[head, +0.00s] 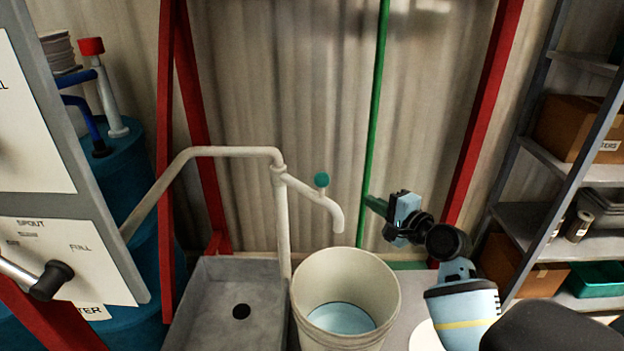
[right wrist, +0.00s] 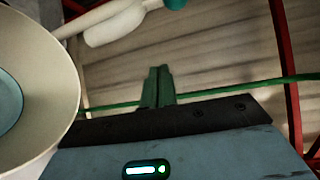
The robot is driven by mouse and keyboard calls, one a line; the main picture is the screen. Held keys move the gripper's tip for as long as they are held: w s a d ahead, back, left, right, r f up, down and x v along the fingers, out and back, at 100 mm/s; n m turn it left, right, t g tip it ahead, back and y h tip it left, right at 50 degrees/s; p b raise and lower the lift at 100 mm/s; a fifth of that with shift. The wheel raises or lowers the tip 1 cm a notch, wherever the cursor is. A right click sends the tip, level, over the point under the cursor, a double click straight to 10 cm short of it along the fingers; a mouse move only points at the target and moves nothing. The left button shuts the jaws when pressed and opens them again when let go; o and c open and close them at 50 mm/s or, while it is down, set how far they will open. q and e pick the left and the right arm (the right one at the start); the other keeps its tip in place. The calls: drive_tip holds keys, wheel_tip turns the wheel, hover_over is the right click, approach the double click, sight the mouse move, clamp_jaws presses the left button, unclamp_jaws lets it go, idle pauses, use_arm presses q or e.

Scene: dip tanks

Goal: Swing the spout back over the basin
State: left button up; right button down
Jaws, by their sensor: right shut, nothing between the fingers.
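The pale spout (head: 312,192) extends right from its standpipe (head: 282,225). Its downturned tip hangs above the back part of the cream bucket (head: 345,264), not over the grey basin (head: 197,296). A teal knob (head: 321,180) sits on top of the spout. My right gripper (head: 368,202) is shut and empty, its green fingers pointing left, to the right of the spout tip and apart from it. In the right wrist view the shut fingers (right wrist: 158,85) show, with the spout (right wrist: 115,25) beyond at upper left. My left gripper is not in view.
The bucket holds bluish water (head: 341,318) and stands right of the basin. A thin green upright pole (head: 377,110) is behind the gripper. Red frame posts (head: 484,110) flank the area. A shelf rack (head: 560,170) stands right; a control panel (head: 65,255) stands left.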

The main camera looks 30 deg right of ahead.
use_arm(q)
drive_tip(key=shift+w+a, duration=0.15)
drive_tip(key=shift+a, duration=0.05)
use_arm(e)
drive_tip(key=r, duration=0.1)
drive_tip(key=w+r, duration=0.1)
drive_tip(key=shift+w+d+r+m+t, duration=0.1)
drive_tip(key=shift+w+r+m+t, duration=0.05)
drive_tip(key=shift+r+m+t, duration=0.2)
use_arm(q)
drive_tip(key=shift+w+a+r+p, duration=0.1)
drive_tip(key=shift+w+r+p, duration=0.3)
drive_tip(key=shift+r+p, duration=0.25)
use_arm(e)
drive_tip(key=w+a, duration=0.4)
drive_tip(key=w, duration=0.4)
drive_tip(key=shift+w+a, duration=0.15)
drive_tip(key=shift+a, duration=0.2)
